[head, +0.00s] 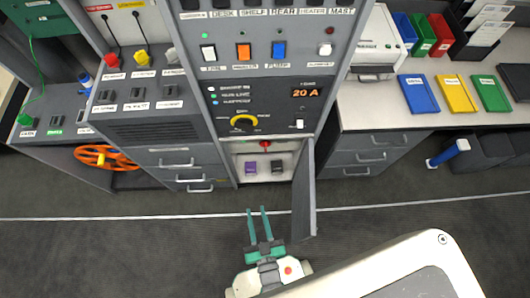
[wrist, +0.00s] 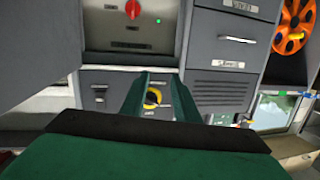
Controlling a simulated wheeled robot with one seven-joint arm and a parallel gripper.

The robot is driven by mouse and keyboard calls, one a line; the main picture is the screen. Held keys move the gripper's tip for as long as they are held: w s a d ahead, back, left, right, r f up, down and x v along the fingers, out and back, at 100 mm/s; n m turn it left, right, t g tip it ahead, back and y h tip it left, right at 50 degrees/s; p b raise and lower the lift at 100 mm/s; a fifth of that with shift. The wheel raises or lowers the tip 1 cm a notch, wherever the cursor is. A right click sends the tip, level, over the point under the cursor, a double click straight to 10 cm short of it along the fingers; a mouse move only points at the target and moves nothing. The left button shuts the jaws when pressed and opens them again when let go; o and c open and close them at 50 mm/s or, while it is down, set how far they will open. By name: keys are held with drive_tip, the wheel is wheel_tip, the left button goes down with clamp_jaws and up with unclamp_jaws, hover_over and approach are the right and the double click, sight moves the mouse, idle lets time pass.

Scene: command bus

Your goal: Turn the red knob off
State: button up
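The red knob (head: 264,144) sits at the top of an open lower compartment in the central cabinet, below the yellow-ringed dial (head: 243,122). In the wrist view, which looks turned upside down, the red knob (wrist: 132,9) is at the top edge on a grey panel, with a small green light beside it. Its exact setting is too small to read. My gripper (head: 256,209) is out in front of the cabinet, apart from the knob, with two green fingers spread and nothing between them. The fingers also show in the wrist view (wrist: 158,76), with the yellow dial behind them.
The compartment's grey door (head: 305,190) stands open, jutting out on the right of my gripper. A purple block (head: 250,168) and a black block (head: 277,166) lie below the knob. An orange wheel (head: 92,157) is at left. The floor before the cabinet is clear.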

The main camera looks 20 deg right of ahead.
drive_tip(key=w+d+f+m+h, duration=0.15)
drive_tip(key=w+d+f, duration=0.35)
drive_tip(key=w+f, duration=0.5)
drive_tip(key=m+t+h, duration=0.1)
drive_tip(key=m+h, duration=0.1)
approach(266, 149)
drive_tip(key=x, duration=0.8)
drive_tip(key=shift+w+f, duration=0.1)
